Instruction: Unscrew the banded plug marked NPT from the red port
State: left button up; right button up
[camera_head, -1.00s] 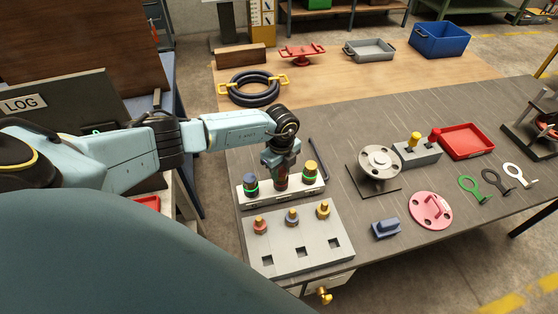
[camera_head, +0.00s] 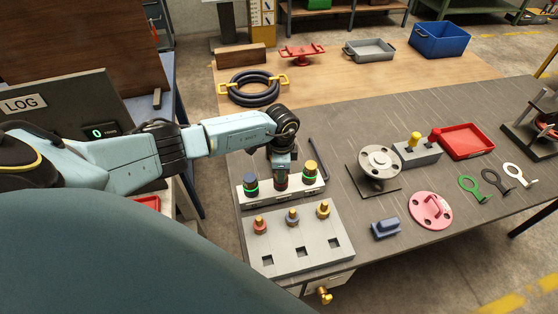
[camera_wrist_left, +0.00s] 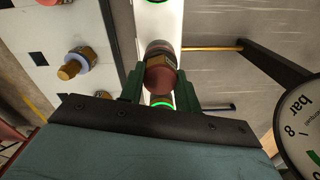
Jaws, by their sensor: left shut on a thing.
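My left gripper (camera_head: 281,178) points down over the middle position. It is shut on a dark red plug (camera_head: 281,184) with a band. In the left wrist view, the red plug (camera_wrist_left: 160,74) sits between my green fingers (camera_wrist_left: 160,92). The NPT mark is not readable, and the fingers and plug hide the red port. I cannot tell whether the plug is seated. My right gripper is out of view.
A grey plate (camera_head: 285,262) in front holds three brass fittings, red (camera_head: 259,226), blue (camera_head: 292,217) and yellow (camera_head: 323,210), behind square holes. A flanged spool (camera_head: 379,168) stands to the right. A dial gauge (camera_wrist_left: 304,125) shows at the wrist view's right edge.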

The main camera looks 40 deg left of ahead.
pick_arm(q)
jog(key=n, duration=0.3)
jog(key=o, duration=1.3)
jog(key=shift+c, duration=0.2)
